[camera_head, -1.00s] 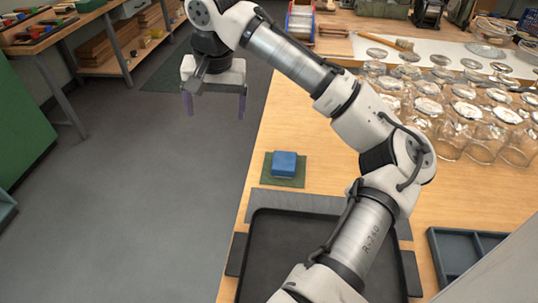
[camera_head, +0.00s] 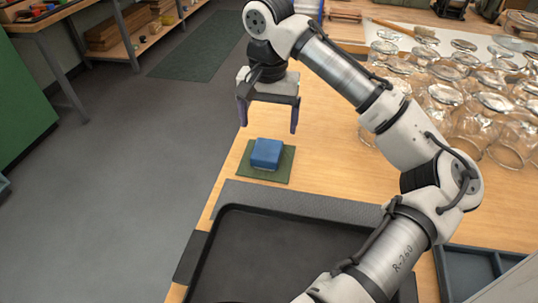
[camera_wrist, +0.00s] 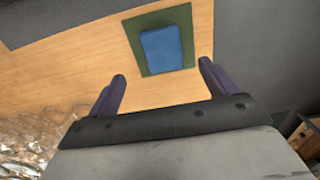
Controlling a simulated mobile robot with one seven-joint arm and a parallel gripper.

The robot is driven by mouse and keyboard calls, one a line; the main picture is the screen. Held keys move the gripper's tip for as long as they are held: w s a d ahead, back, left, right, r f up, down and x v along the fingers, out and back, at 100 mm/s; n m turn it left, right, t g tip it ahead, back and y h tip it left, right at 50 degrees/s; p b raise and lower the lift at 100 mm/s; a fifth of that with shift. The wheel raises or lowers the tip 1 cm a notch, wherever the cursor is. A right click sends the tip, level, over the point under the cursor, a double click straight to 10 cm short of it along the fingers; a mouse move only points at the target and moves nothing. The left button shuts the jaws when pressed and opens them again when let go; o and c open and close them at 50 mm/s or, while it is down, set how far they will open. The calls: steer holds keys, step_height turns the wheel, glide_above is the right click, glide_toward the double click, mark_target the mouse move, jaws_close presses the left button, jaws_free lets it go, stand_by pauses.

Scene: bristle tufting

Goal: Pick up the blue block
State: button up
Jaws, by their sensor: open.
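The blue block (camera_head: 266,153) sits on a small green mat (camera_head: 285,171) near the table's left edge. My gripper (camera_head: 268,122) is open and empty, in the air above and a little beyond the block in the head view. In the wrist view the block (camera_wrist: 161,51) lies on the mat (camera_wrist: 135,28), ahead of the two open purple fingers (camera_wrist: 160,80) and roughly centred between them. The fingers are apart from the block.
A black tray (camera_head: 215,262) lies on the table in front of the mat, with a grey strip (camera_head: 240,196) between. Several glass jars (camera_head: 440,100) stand at the right. A blue-grey divided tray (camera_head: 465,270) is at lower right. Bare wood surrounds the mat.

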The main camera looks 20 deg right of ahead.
glide_above(266, 152)
steer(key=f, duration=0.4)
steer(key=shift+w+d+f, duration=0.1)
steer(key=shift+d+f, duration=0.15)
steer(key=shift+d, duration=0.15)
steer(key=shift+a+f, duration=0.2)
steer(key=shift+f, duration=1.15)
steer(key=shift+a+f, duration=0.2)
steer(key=shift+f, duration=1.1)
steer(key=c, duration=1.1)
step_height(266, 152, up, 28)
steer(key=p, duration=0.2)
steer(key=shift+p, duration=0.35)
